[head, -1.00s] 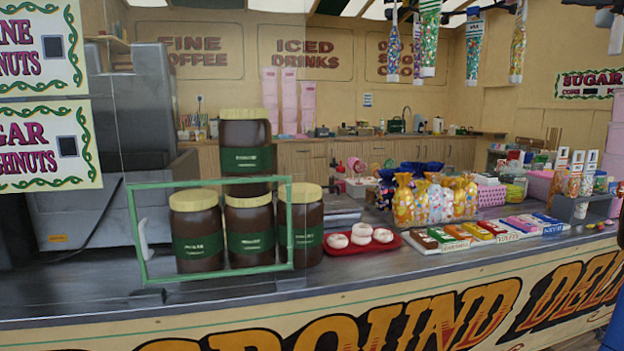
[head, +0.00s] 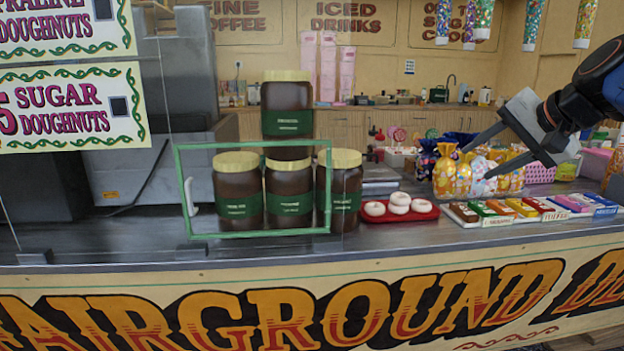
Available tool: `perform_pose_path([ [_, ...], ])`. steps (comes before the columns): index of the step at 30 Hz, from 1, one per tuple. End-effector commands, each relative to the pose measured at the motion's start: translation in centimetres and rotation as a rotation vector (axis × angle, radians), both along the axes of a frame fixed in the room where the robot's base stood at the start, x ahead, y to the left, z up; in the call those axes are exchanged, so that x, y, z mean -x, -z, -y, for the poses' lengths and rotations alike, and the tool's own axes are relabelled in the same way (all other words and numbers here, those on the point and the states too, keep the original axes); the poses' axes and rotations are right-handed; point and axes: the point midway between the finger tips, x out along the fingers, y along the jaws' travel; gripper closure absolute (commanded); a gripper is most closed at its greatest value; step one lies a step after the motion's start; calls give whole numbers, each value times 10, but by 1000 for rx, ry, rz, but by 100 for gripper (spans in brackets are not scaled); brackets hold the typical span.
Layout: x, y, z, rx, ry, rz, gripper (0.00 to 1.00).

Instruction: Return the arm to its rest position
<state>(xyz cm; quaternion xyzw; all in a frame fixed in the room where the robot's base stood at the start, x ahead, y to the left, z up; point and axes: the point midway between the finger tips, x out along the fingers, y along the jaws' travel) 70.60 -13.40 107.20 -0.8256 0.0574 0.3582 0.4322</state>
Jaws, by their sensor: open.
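My gripper (head: 476,161) is at the right of the head view, reaching in from the right edge. Its two grey fingers are spread apart with nothing between them. It shows in front of the wrapped sweet bags (head: 462,172) and above the row of coloured bars (head: 530,207), and hides part of the bags. I cannot tell how far it is from them. The rest of the arm runs out of view on the right.
Several brown jars (head: 288,190) stand stacked on the counter behind a green frame (head: 186,212). A red tray (head: 426,214) with white doughnuts (head: 399,203) lies beside them. Tubes of sweets (head: 484,18) hang at the upper right. Doughnut signs (head: 70,105) hang at the left.

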Motion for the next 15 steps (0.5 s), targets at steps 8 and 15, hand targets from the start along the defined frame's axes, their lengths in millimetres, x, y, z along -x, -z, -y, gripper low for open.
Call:
perform_pose_path([
  [8, 91, 140, -56, 278, -232, -167, 55],
  [15, 172, 249, -69, 530, -454, -270, 55],
])
